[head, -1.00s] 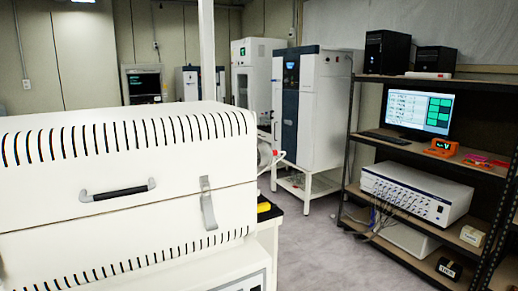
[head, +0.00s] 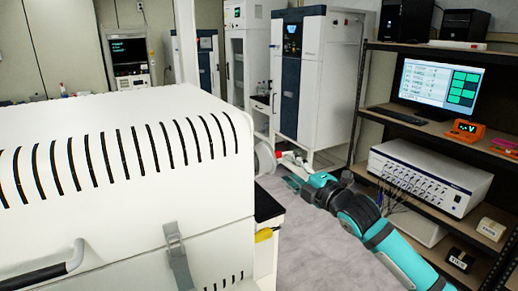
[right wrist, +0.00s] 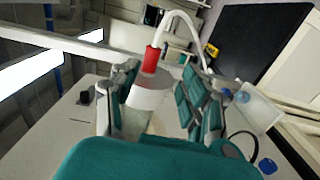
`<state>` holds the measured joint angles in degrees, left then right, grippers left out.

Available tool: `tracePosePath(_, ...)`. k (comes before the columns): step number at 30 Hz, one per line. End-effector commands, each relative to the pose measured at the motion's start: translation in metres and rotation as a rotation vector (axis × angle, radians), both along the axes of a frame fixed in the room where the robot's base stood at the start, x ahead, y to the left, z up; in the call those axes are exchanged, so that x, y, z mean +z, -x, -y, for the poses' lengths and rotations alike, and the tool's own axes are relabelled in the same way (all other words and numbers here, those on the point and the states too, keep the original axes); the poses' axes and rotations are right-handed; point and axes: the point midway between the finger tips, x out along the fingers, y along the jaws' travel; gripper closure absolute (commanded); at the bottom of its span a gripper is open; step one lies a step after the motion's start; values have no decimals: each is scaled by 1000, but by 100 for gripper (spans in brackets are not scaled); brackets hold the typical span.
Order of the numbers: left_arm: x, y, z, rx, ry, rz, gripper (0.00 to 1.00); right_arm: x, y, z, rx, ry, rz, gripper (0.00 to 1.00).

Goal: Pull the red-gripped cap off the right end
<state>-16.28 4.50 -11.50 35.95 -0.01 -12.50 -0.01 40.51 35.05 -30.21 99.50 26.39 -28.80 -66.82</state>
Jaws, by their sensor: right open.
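The white furnace-like unit (head: 120,140) with black vent slots fills the left of the head view. At its right end a pale round cap (head: 264,158) with a red grip (head: 279,154) sticks out. My right gripper (head: 298,178) is open just right of and below it. In the right wrist view the red grip (right wrist: 151,60) tops a white and grey cylindrical cap (right wrist: 150,90), with a white hose curving from it. The open fingers (right wrist: 160,85) stand on both sides of the cap; contact cannot be told. My left gripper is out of view.
A metal shelf rack (head: 375,90) with a monitor and a white instrument box (head: 430,178) stands to the right, close to my right arm. A tall white-and-blue cabinet (head: 310,75) stands behind. Grey floor is open between.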

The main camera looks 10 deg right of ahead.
Motion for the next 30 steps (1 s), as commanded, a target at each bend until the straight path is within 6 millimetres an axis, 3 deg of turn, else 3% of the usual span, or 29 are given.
tracePosePath(5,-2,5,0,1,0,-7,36,6,-4,-4,5,10,12,54)
tracePosePath(14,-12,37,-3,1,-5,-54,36,4,-35,-16,4,7,11,54)
tracePosePath(18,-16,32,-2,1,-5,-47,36,4,-51,-23,4,7,10,54)
tracePosePath(25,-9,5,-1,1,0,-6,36,6,-73,-32,4,8,11,54)
tracePosePath(30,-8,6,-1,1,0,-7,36,6,-82,-36,4,8,11,54)
